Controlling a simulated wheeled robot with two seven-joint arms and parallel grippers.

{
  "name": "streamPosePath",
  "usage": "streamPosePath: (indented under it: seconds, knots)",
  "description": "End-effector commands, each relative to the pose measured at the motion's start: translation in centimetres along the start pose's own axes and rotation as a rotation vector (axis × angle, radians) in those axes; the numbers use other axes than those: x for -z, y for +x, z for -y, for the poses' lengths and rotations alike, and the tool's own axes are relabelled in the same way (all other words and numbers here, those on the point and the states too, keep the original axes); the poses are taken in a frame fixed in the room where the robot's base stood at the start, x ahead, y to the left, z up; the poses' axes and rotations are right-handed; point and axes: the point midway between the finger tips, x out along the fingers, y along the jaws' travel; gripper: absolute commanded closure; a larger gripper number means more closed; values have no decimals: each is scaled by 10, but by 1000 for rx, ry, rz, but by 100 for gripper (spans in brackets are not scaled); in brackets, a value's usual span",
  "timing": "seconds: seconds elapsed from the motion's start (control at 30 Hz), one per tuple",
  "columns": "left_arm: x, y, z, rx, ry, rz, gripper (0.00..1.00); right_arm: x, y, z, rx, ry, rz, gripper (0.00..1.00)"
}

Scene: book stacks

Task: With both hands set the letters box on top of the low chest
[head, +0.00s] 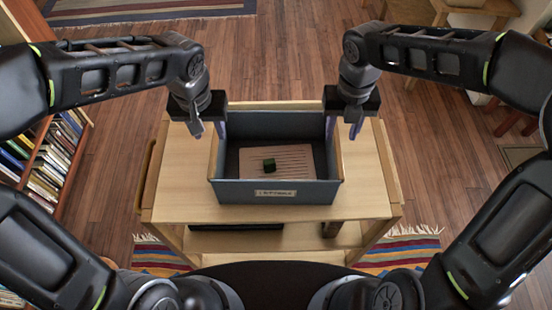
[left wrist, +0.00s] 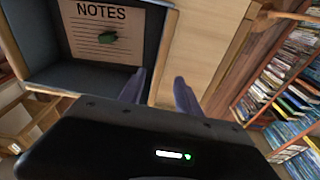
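The letters box is a grey-blue open box (head: 265,190) with a label on its front, standing on a light wooden table. Inside lie a lined sheet (head: 290,158) and a small dark green block (head: 269,165). In the left wrist view the sheet (left wrist: 85,22) reads "NOTES". My left gripper (head: 209,129) is at the box's left wall, fingers apart, one on the inner side and one on the outer; the wrist view shows a gap between them (left wrist: 160,92). My right gripper (head: 343,130) is likewise open at the right wall. I cannot pick out the low chest with certainty.
The wooden table (head: 180,175) has a lower shelf (head: 290,238) holding dark items. A bookcase (head: 55,150) stands at the left. A striped rug (head: 405,250) lies under the table. Wooden furniture (head: 480,8) stands at the back right. The wooden floor (head: 270,60) beyond the table is clear.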

Motion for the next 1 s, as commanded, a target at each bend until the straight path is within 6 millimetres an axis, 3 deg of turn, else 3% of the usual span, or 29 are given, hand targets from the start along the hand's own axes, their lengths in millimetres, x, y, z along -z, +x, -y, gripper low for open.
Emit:
streamPosePath:
  seconds: [0.4, 0.77, 1.0]
  knots:
    - [-1, 54, 0, 1, 0, 3, 60, 1, 54, 0, 0, 0, -2, 60]
    - [0, 59, 0, 0, 0, 1, 60, 0, 59, 0, 1, 0, 0, 60]
    - [0, 59, 0, 0, 0, 1, 79, 0, 59, 0, 1, 0, 0, 79]
